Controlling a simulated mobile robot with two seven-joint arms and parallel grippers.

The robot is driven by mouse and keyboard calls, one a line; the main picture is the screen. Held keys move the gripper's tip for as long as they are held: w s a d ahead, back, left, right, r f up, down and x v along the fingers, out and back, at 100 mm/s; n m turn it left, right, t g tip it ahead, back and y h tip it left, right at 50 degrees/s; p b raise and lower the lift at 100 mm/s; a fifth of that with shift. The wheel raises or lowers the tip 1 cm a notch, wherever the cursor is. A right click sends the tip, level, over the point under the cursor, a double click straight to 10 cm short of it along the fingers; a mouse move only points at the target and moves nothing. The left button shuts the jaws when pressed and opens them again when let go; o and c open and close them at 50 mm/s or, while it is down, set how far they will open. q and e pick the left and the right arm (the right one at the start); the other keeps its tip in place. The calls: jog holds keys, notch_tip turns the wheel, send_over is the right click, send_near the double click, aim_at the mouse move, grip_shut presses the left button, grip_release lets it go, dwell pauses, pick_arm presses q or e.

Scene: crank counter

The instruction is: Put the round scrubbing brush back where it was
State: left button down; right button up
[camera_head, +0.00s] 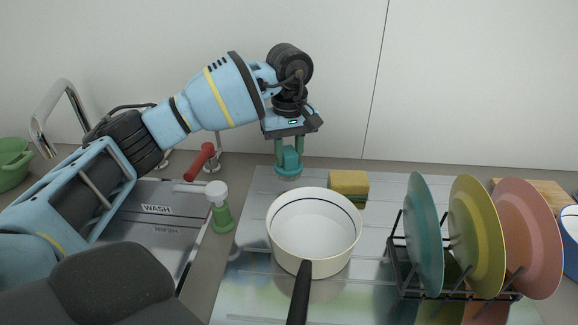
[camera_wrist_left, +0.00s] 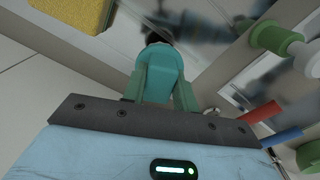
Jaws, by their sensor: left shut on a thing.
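The round scrubbing brush (camera_head: 289,162) is teal and upright behind the white pan. My left gripper (camera_head: 289,147) is shut on it from above, with a green finger on each side. The brush's base is at or just above the metal drainboard; I cannot tell whether it touches. In the left wrist view the teal brush (camera_wrist_left: 160,72) fills the space between the fingers of my left gripper (camera_wrist_left: 160,90), with a dark patch at its far end. My right gripper is not in view.
The white pan (camera_head: 303,262) stands in front of the brush, and a yellow and green sponge (camera_head: 348,187) lies to its right. A green-based dispenser (camera_head: 220,207), a red-handled lever (camera_head: 200,161) and the sink (camera_head: 140,215) are left. A rack (camera_head: 405,272) holds plates at right.

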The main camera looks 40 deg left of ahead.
aim_at(289, 167)
pick_arm(q)
jog(key=shift+f, duration=1.85)
jog(key=shift+f, duration=0.2)
jog(key=c, duration=1.1)
grip_release()
jog(key=shift+r, duration=0.1)
notch_tip(289, 167, up, 12)
jog(key=shift+r, duration=0.1)
jog(key=shift+s, duration=0.1)
